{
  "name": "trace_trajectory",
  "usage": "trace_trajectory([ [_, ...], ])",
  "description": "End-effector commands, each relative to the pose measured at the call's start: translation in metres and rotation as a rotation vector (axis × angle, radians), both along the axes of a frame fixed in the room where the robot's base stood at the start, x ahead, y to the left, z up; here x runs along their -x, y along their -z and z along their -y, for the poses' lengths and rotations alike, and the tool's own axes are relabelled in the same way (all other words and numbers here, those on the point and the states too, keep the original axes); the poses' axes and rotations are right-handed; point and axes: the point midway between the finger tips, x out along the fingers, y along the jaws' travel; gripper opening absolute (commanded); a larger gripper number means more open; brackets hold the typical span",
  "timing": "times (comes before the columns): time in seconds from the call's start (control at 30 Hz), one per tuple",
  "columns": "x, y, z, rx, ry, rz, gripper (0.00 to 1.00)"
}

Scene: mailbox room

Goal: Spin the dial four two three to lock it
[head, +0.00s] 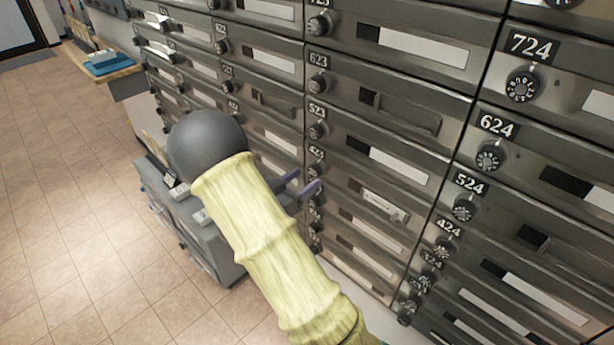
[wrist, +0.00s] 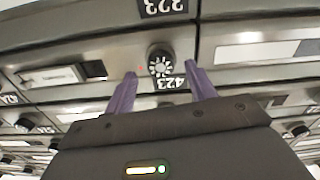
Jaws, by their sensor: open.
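The mailbox door labelled 423 (head: 316,152) is in the right-middle of the head view, flush with its neighbours. Its round black dial with white markings (wrist: 161,62) shows in the wrist view, where the picture is upside down and the 423 label (wrist: 170,84) sits below the dial. A small reddish dot shows beside the dial. My gripper (wrist: 161,72) is open, with one purple finger on each side of the dial in that view. In the head view the purple fingers (head: 303,183) are close to the 423 column. I cannot tell whether they touch the dial.
Mailboxes with similar dials surround it, including 523 (head: 317,111) above and 424 (head: 448,227) to the right. A grey cabinet (head: 222,262) stands behind my arm. A wooden shelf (head: 112,75) juts out at upper left. The tiled floor (head: 60,220) at left is clear.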

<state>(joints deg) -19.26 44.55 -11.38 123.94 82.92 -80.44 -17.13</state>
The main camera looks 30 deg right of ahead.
Motion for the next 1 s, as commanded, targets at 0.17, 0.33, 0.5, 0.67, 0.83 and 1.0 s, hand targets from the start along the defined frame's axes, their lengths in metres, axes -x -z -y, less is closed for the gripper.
trace_trajectory([
  [0.17,-0.006,0.0,0.018,0.001,0.001,0.0,0.56],
  [0.33,-0.008,0.0,0.021,0.001,0.0,0.0,0.56],
  [0.5,-0.008,0.0,0.02,0.001,0.0,0.0,0.52],
  [0.67,-0.007,0.0,0.02,0.001,0.0,0.0,0.2],
  [0.83,-0.007,0.0,0.02,0.001,0.0,0.001,0.11],
  [1.0,-0.008,0.001,0.02,-0.005,0.0,0.017,0.11],
])
